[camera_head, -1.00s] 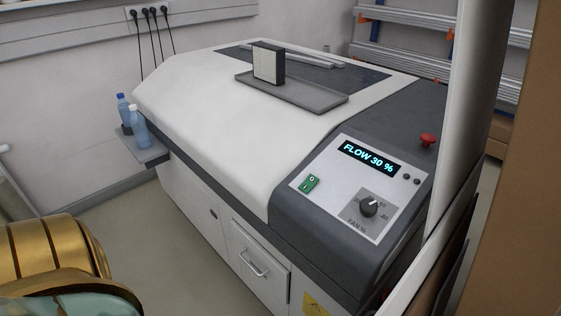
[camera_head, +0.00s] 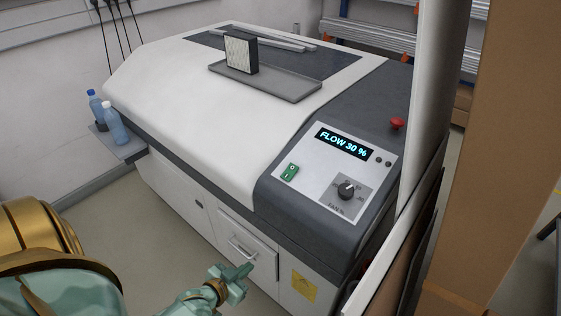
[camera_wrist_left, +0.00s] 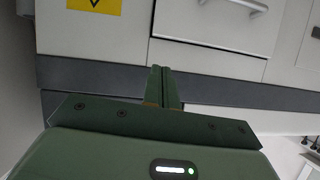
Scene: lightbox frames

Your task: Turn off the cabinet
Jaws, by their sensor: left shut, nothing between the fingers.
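The cabinet (camera_head: 190,100) is a large white and grey machine filling the middle of the head view. Its sloped control panel (camera_head: 314,190) carries a lit display (camera_head: 341,144) reading FLOW 30 %. A green rocker switch (camera_head: 289,173) sits at the panel's left and a black fan knob (camera_head: 346,189) at its lower right. A red mushroom button (camera_head: 398,124) stands above the panel. My left gripper (camera_head: 249,268) is shut and empty, low in front of the cabinet's drawer, below the panel. Its closed fingers also show in the left wrist view (camera_wrist_left: 164,82). My right gripper is not in view.
A grey tray (camera_head: 290,92) with an upright filter block (camera_head: 240,54) lies on the lid. Bottles (camera_head: 116,125) stand on a side shelf (camera_head: 132,152) at left. The drawer handle (camera_head: 243,250) and yellow label (camera_head: 304,287) are near my gripper. A pale post (camera_head: 432,90) stands right of the panel.

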